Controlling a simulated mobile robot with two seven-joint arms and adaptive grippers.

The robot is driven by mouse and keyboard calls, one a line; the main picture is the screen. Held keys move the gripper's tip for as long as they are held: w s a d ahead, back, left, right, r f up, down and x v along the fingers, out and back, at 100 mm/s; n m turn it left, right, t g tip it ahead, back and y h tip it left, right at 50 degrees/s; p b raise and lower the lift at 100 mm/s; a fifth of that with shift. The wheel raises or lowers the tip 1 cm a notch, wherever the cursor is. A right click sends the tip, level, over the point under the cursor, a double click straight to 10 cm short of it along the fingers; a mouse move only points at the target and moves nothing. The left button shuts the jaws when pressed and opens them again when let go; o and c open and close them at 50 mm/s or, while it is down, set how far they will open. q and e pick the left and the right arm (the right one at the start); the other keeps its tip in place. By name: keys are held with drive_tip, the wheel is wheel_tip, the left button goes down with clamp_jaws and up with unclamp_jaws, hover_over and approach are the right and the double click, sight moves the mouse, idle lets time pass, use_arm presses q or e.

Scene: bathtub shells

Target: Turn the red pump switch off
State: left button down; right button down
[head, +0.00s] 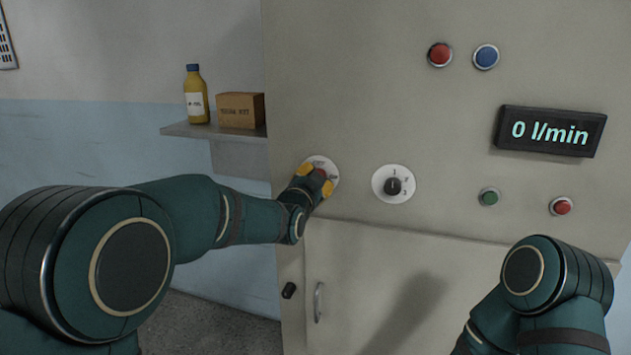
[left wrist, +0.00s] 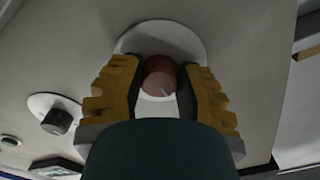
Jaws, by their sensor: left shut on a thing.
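The red pump switch (left wrist: 159,78) is a round red knob on a white disc plate (head: 322,165) on the cabinet front. In the left wrist view it sits between the two yellow fingers of my left gripper (left wrist: 160,88), which is shut on it. A pale pointer line shows on the knob's face. In the head view my left gripper (head: 316,180) covers most of the knob and part of the plate's markings. The display (head: 550,131) reads 0 l/min. My right arm shows at the lower right, but its gripper is not in view.
A black dial (head: 393,185) on a white plate is right of the switch. A red button (head: 440,54), blue button (head: 486,56), green button (head: 489,197) and lower red button (head: 562,206) are on the panel. A shelf (head: 190,130) holds a yellow bottle (head: 195,95) and a box (head: 240,110).

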use_arm(q)
drive_tip(key=shift+a, duration=0.1)
drive_tip(key=c, duration=0.6)
unclamp_jaws()
drive_tip(key=shift+w, duration=0.1)
drive_tip(key=shift+o, duration=0.2)
drive_tip(key=v, duration=1.2)
